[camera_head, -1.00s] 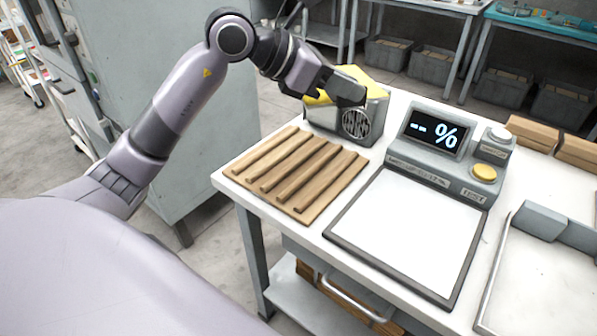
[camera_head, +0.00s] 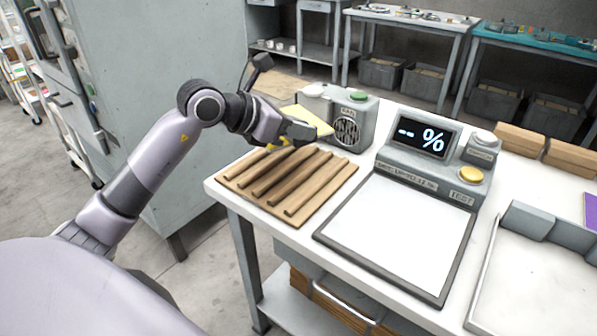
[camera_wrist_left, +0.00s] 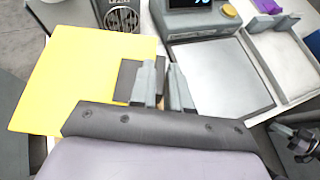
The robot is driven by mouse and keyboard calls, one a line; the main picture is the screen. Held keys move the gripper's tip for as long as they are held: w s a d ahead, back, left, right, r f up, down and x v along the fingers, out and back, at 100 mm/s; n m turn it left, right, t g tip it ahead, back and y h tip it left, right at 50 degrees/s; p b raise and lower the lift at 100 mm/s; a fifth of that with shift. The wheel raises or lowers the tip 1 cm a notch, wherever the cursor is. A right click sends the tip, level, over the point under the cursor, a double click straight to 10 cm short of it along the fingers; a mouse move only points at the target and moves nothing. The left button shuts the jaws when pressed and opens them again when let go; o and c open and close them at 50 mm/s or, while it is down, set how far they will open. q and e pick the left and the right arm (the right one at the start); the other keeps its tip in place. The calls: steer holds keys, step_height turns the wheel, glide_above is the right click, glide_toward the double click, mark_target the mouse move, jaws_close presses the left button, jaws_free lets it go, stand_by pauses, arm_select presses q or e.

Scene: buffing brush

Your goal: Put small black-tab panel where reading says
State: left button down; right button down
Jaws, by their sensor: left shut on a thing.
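My left gripper (camera_head: 300,133) is shut on the black tab (camera_wrist_left: 126,80) of a yellow panel (camera_head: 316,118). In the left wrist view the panel (camera_wrist_left: 80,80) spreads to the left of the fingers (camera_wrist_left: 165,88). In the head view the gripper is above the far edge of the slatted wooden rack (camera_head: 285,185), in front of the grey fan box (camera_head: 362,112). The tester's display (camera_head: 422,136) reads "-- %", and its white plate (camera_head: 395,235) is bare.
Wooden blocks (camera_head: 520,138) lie behind. A tall grey cabinet (camera_head: 150,90) stands left of the table.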

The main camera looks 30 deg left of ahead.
arm_select(q)
step_height(320, 180, down, 10)
steer(key=shift+r+b, duration=0.1)
steer(key=shift+b, duration=0.25)
steer(key=c, duration=1.1)
jaws_free()
steer(key=v, duration=1.2)
steer(key=shift+b, duration=0.3)
steer(key=shift+d, duration=0.1)
